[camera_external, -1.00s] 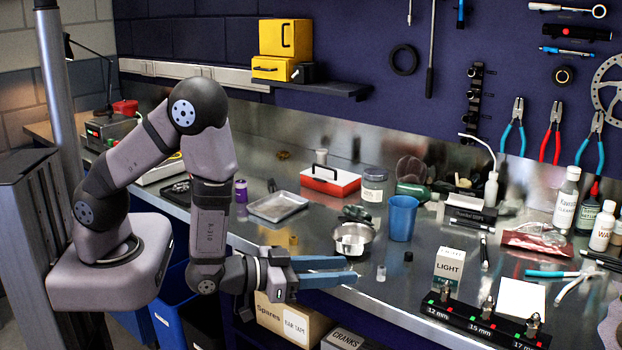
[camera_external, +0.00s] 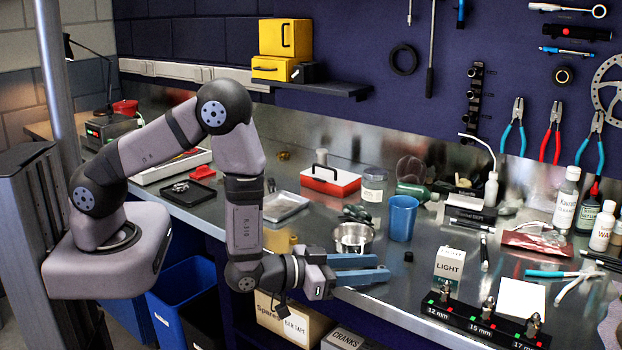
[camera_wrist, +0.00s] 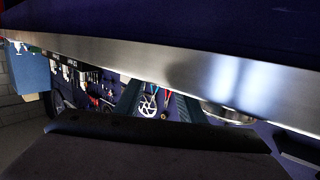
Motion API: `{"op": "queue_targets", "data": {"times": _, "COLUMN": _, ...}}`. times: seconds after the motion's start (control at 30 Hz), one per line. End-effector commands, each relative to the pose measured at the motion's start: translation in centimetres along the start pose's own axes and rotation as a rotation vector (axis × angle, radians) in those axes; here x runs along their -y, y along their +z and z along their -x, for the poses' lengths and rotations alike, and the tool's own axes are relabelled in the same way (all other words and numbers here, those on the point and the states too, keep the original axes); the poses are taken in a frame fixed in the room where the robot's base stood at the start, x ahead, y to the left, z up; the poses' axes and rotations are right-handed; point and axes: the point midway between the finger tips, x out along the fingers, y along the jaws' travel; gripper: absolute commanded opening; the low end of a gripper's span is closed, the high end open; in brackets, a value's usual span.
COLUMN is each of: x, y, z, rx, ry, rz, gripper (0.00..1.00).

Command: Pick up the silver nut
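My gripper (camera_external: 382,267) is low at the bench's front edge in the external view. Its two blue fingers point right with a gap between them, so it is open. The small silver nut that showed on the bench in the earlier view is now hidden behind the fingers; I cannot tell if it lies between them. In the wrist view the fingers (camera_wrist: 155,104) appear dark and apart, and I cannot make out the nut.
A small black nut (camera_external: 408,256) lies just beyond the fingertips. A steel bowl (camera_external: 352,238) and blue cup (camera_external: 402,218) stand behind. A white LIGHT box (camera_external: 449,267) and a socket rack (camera_external: 470,320) are at the right. The bench edge (camera_wrist: 200,75) crosses the wrist view.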

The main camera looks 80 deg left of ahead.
Motion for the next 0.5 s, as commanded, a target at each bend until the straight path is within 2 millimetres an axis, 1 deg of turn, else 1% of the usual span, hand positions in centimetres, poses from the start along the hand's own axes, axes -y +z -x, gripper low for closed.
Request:
{"op": "queue_targets", "data": {"times": 0.27, "x": -0.01, "y": 0.05, "z": -0.25, "rx": 0.001, "ry": 0.001, "rz": 0.000, "gripper": 0.36}}
{"op": "queue_targets", "data": {"times": 0.37, "x": -0.02, "y": 0.05, "z": -0.24, "rx": 0.001, "ry": 0.001, "rz": 0.000, "gripper": 0.14}}
{"op": "queue_targets", "data": {"times": 0.4, "x": -0.02, "y": 0.04, "z": -0.24, "rx": 0.000, "ry": 0.001, "rz": 0.000, "gripper": 0.05}}
{"op": "queue_targets", "data": {"times": 0.43, "x": -0.02, "y": 0.04, "z": -0.23, "rx": 0.001, "ry": 0.001, "rz": 0.000, "gripper": 0.00}}
{"op": "queue_targets", "data": {"times": 0.5, "x": -0.02, "y": 0.04, "z": -0.23, "rx": 0.001, "ry": 0.001, "rz": 0.000, "gripper": 0.00}}
